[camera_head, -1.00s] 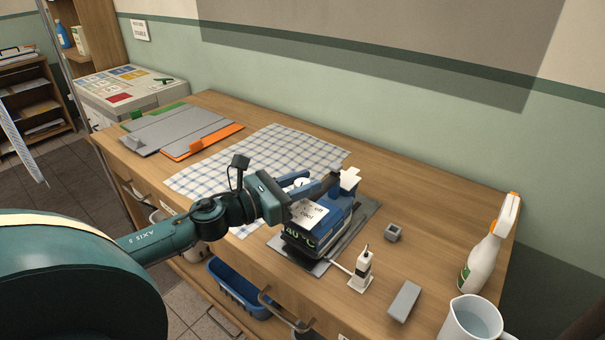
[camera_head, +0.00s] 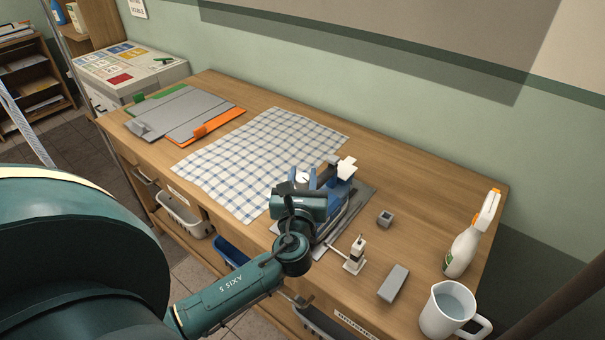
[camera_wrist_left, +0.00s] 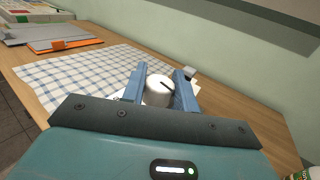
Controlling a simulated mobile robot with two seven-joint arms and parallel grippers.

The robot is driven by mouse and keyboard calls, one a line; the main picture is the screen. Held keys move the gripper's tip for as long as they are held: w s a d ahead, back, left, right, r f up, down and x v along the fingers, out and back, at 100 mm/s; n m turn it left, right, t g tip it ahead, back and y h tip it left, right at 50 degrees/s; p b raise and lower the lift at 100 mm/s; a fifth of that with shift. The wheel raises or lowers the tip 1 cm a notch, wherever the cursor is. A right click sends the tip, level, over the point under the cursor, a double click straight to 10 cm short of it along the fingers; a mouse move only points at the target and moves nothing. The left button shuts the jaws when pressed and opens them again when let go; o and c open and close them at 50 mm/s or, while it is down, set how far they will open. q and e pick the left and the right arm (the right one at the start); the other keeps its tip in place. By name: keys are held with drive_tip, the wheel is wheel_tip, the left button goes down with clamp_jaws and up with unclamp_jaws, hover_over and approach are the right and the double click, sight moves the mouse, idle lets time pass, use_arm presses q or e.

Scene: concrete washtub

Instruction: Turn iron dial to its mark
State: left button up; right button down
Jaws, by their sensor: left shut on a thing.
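The dial (camera_wrist_left: 158,91) is a round white knob with a dark line on its top. In the left wrist view it sits between the two blue fingers of my left gripper (camera_wrist_left: 160,88), which is shut on it. In the head view the dial's pale top (camera_head: 303,178) shows just beyond my gripper (camera_head: 310,180). The blue iron (camera_head: 338,187) stands on a dark grey mat (camera_head: 362,196), largely hidden behind my left wrist. I cannot make out the mark the dial points to. My right gripper is in neither view.
A jug (camera_head: 447,312) and spray bottle (camera_head: 464,248) stand at right. A checked cloth (camera_head: 240,165) lies flat behind.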

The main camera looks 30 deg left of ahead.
use_arm(q)
drive_tip(key=shift+n+g+y, duration=1)
drive_tip(key=shift+n+y, duration=0.2)
drive_tip(key=shift+y, duration=0.4)
drive_tip(key=o, duration=0.9)
drive_tip(key=shift+o, duration=0.2)
